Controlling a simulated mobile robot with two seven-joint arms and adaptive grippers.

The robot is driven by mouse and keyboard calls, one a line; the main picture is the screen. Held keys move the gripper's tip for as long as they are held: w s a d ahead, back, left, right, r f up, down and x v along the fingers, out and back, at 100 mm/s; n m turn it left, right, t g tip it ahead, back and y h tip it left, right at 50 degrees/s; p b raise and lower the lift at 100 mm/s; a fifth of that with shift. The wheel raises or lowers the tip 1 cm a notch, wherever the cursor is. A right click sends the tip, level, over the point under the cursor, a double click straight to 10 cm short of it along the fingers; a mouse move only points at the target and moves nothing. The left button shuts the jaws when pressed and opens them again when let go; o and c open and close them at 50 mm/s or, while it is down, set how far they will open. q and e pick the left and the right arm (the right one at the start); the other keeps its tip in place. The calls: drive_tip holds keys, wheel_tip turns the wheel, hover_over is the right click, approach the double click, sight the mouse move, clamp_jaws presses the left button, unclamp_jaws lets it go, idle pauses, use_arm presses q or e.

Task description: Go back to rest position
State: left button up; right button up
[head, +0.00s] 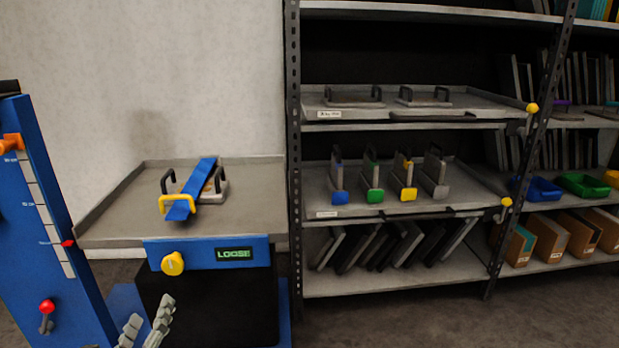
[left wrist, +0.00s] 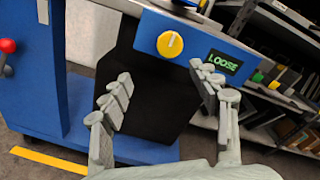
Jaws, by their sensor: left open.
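My left gripper (head: 146,328) shows at the bottom left of the head view, low in front of the blue-fronted cart. In the left wrist view its two grey fingers (left wrist: 160,95) are spread apart with nothing between them. Beyond them are the cart's yellow knob (left wrist: 170,44) and a display (left wrist: 224,63) reading LOOSE. On the cart's grey tray (head: 115,215) a die with black handles (head: 215,188) lies under a blue strap (head: 190,193) with a yellow handle. My right gripper is not in view.
A blue post (head: 40,230) with a red-knobbed lever (head: 47,307) stands at the left. A shelf rack (head: 293,150) stands right of the cart. Its upper pull-out shelf (head: 470,98) holds two handled dies; its middle shelf (head: 320,190) holds several upright colour-tagged dies.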

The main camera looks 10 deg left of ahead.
use_arm(q)
drive_tip(key=s+a+f+n+g+y+p, duration=0.25)
drive_tip(key=s+f+n+g, duration=0.45)
drive_tip(key=f+n, duration=0.6)
drive_tip(key=s+d+f+n+g+h+p, duration=0.2)
drive_tip(key=s+d+f+n+g+h, duration=0.4)
drive_tip(key=d+n, duration=0.4)
drive_tip(key=s+f+n, duration=0.1)
drive_tip(key=s, duration=0.1)
drive_tip(key=shift+s+d+f+n+g, duration=0.3)
drive_tip(key=shift+s+d+n+g, duration=0.05)
drive_tip(key=shift+d+n+g, duration=0.05)
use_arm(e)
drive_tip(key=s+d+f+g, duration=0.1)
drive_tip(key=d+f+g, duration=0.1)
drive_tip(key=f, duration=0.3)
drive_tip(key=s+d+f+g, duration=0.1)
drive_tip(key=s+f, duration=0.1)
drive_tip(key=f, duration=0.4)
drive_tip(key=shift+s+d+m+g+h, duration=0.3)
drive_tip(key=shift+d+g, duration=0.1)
